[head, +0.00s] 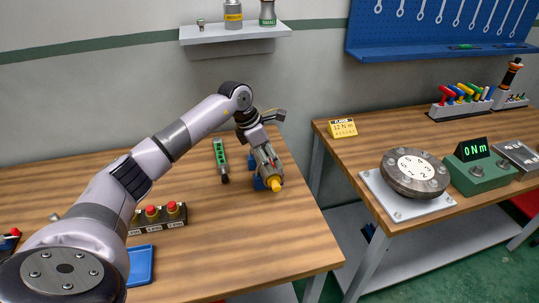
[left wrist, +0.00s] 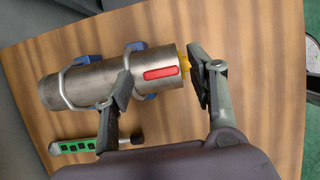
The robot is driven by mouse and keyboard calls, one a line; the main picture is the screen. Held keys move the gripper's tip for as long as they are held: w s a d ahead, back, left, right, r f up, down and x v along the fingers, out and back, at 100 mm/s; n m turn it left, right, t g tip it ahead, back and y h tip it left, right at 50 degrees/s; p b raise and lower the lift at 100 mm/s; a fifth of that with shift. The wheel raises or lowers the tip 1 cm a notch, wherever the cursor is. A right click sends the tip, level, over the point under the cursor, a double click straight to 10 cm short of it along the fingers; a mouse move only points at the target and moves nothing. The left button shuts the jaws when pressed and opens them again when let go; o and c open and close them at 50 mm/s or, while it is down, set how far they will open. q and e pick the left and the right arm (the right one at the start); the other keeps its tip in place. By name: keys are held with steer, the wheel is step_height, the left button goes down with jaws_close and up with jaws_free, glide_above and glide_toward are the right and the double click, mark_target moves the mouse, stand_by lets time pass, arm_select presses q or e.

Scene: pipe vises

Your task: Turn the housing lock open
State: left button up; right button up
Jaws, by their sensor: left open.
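The housing is a grey metal cylinder (left wrist: 80,80), lying in two blue clamps (left wrist: 133,47) on the wooden table. A red lock bar (left wrist: 161,73) sits on its side near the end with the yellow tip (left wrist: 185,65). In the head view the housing (head: 264,160) is partly covered by my gripper, and its yellow tip (head: 275,184) points toward me. My left gripper (left wrist: 160,88) is open over the lock end. One finger is left of the red bar and the other is right of it, by the yellow tip. Whether either touches is unclear. My right gripper is out of view.
A green-marked tool (head: 221,158) lies left of the housing. A box with red buttons (head: 160,215) and a blue tray (head: 140,265) are nearer me. A second bench on the right holds a round bolted flange (head: 414,174) and a torque readout (head: 472,151). A gap separates the benches.

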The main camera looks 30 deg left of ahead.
arm_select(q)
steer(key=c, duration=1.1)
steer(key=shift+c, duration=0.2)
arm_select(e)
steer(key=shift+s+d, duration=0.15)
